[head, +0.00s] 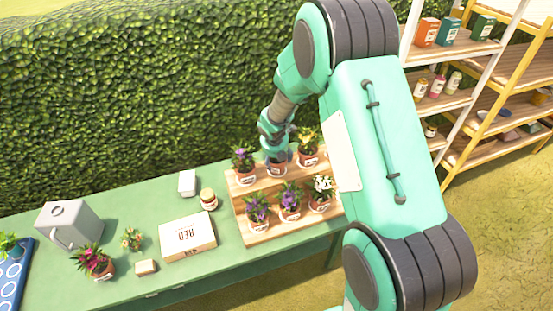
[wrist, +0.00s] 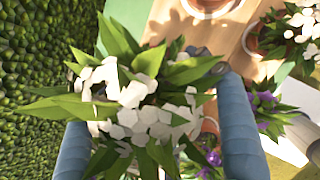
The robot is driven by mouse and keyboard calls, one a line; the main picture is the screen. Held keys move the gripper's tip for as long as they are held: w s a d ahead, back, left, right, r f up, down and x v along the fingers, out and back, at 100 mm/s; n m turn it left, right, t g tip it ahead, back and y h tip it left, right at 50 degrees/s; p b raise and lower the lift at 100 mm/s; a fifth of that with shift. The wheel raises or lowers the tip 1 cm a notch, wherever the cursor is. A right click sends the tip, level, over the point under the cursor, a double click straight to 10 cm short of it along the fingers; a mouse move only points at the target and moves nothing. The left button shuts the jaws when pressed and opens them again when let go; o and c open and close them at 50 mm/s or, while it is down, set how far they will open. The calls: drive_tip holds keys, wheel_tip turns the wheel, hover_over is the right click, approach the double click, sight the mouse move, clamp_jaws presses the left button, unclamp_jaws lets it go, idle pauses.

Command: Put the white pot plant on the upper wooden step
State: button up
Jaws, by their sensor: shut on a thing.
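A white-flowered pot plant with long green leaves (wrist: 140,105) fills the middle of the wrist view, between the two blue fingers of my gripper (wrist: 155,130). My gripper (head: 277,155) is shut on it; in the head view its terracotta pot (head: 277,170) shows below the fingers. The pot is at the upper wooden step (head: 262,181), between a purple-flowered pot (head: 243,162) and a yellow-flowered pot (head: 308,148). I cannot tell whether its base touches the step. Another white-flowered pot (head: 321,192) stands at the right of the lower step.
Two purple-flowered pots (head: 257,212) (head: 290,200) stand on the lower step. On the green table (head: 130,210) are a box (head: 187,236), a jar (head: 208,199), a grey watering can (head: 68,224) and a pink-flowered pot (head: 93,262). A hedge (head: 130,90) rises behind.

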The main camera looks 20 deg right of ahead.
drive_tip(key=o, duration=1.5)
drive_tip(key=shift+f, duration=0.1)
drive_tip(key=p+v, duration=0.2)
drive_tip(key=v, duration=1)
drive_tip(key=shift+p, duration=0.3)
